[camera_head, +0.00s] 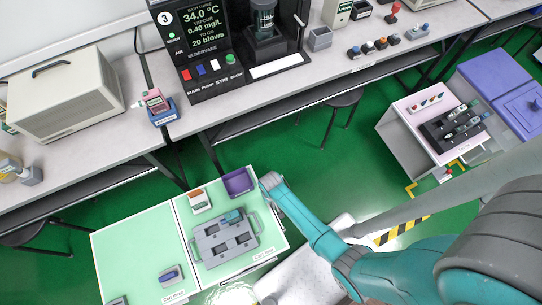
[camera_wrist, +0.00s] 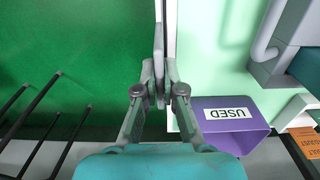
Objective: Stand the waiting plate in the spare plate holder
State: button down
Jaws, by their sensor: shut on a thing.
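In the wrist view my gripper (camera_wrist: 160,92) is shut on a thin grey piece (camera_wrist: 159,38), seen nearly edge-on. It looks plate-like, but I cannot tell for sure that it is the waiting plate. In the head view my gripper (camera_head: 268,182) is at the cart's far right corner, just right of the purple bin (camera_head: 238,182); the held piece is too small to make out there. The bin, labelled USED, also shows in the wrist view (camera_wrist: 227,117), right of the fingers. I cannot pick out the spare plate holder for sure.
A grey handled tray (camera_head: 212,246) with a teal device lies on the pale green cart top (camera_head: 138,250). An orange-and-white box (camera_head: 200,202) stands beside the bin. A small grey-blue device (camera_head: 171,275) lies front left. The bench (camera_head: 95,130) is behind; green floor is between.

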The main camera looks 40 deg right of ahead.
jog(key=shift+f, duration=1.2)
jog(key=c, duration=1.3)
grip_release()
jog(key=shift+f, duration=0.15)
notch_tip(320, 180, up, 12)
jog(key=shift+r, duration=0.15)
jog(key=shift+s, duration=0.1)
